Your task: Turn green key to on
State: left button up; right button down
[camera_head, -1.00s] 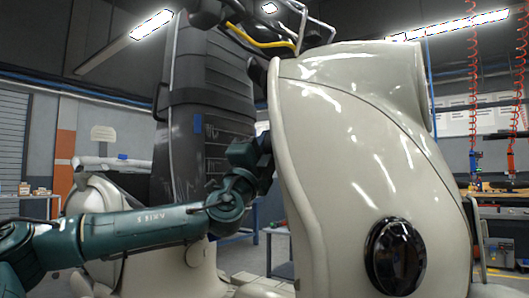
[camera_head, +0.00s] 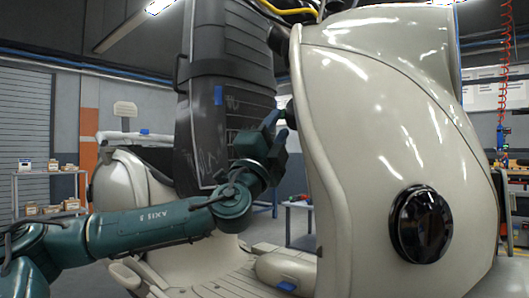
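A small green spot, which looks like the green key (camera_head: 282,115), shows at a dark round fitting (camera_head: 291,111) on the inner edge of the large cream scooter front (camera_head: 385,110). The key's turn position is too small to tell. My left gripper (camera_head: 280,123) comes in from the left on the dark green arm. Its two fingers are apart and point up and right, with the tips right by the key. I cannot tell whether they touch it. My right gripper is not in view.
A dark ribbed seat or case (camera_head: 235,95) stands behind my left arm. The scooter's footboard (camera_head: 225,285) lies below. A black round cap (camera_head: 420,224) sits on the cream body. Shelves with small boxes (camera_head: 50,209) stand at far left.

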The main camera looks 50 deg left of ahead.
pick_arm(q)
jog(key=v, duration=0.7)
jog(key=shift+s+f, duration=0.25)
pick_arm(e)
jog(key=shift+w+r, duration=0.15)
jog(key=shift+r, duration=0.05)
